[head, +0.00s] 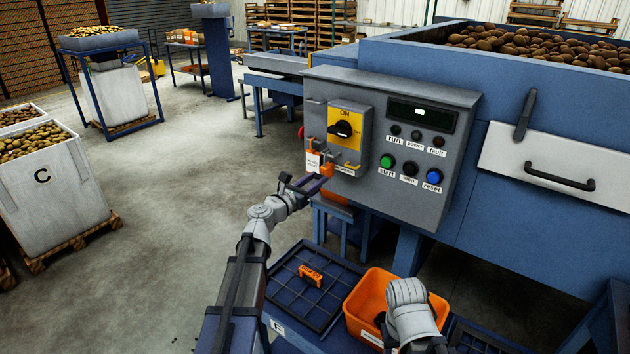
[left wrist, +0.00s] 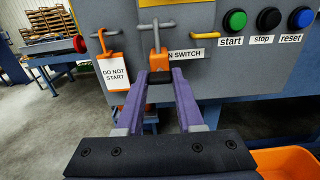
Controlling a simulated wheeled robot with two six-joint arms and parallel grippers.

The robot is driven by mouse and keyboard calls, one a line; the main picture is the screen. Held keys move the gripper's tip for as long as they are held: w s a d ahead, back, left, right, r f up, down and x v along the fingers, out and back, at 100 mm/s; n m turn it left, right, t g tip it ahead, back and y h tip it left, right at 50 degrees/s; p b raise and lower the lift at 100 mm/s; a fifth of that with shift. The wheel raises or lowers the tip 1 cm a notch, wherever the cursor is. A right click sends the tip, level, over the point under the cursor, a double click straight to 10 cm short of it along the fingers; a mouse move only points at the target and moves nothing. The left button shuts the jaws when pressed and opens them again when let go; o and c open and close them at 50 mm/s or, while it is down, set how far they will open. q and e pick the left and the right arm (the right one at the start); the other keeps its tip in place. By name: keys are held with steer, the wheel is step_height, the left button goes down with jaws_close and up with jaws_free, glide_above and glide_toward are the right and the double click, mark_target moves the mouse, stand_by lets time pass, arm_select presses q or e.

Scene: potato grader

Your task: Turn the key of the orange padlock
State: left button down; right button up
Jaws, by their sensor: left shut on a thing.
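The orange padlock (head: 327,170) hangs at the lower edge of the switch plate on the grey control box. In the left wrist view the padlock (left wrist: 158,62) hangs upright from a grey hasp, straight ahead of my fingers. My left gripper (head: 318,182) is just below and in front of it. Its purple fingers (left wrist: 161,78) are shut at the padlock's lower end, where the key sits. The key itself is mostly hidden between the fingertips, so I cannot tell its angle. My right arm (head: 408,310) is over the orange bin; its gripper is hidden.
A white "DO NOT START" tag (left wrist: 115,73) hangs left of the padlock. Start, stop and reset buttons (head: 410,168) are to the right. The orange bin (head: 365,300) and a dark tray (head: 300,300) are below.

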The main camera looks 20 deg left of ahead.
arm_select(q)
steer(key=shift+m, duration=0.3)
steer(key=m, duration=0.3)
steer(key=shift+m, duration=0.4)
steer(key=m, duration=0.4)
steer(key=shift+m, duration=0.3)
steer(key=m, duration=0.4)
steer(key=shift+m, duration=2.4)
steer(key=c, duration=0.5)
jaws_free()
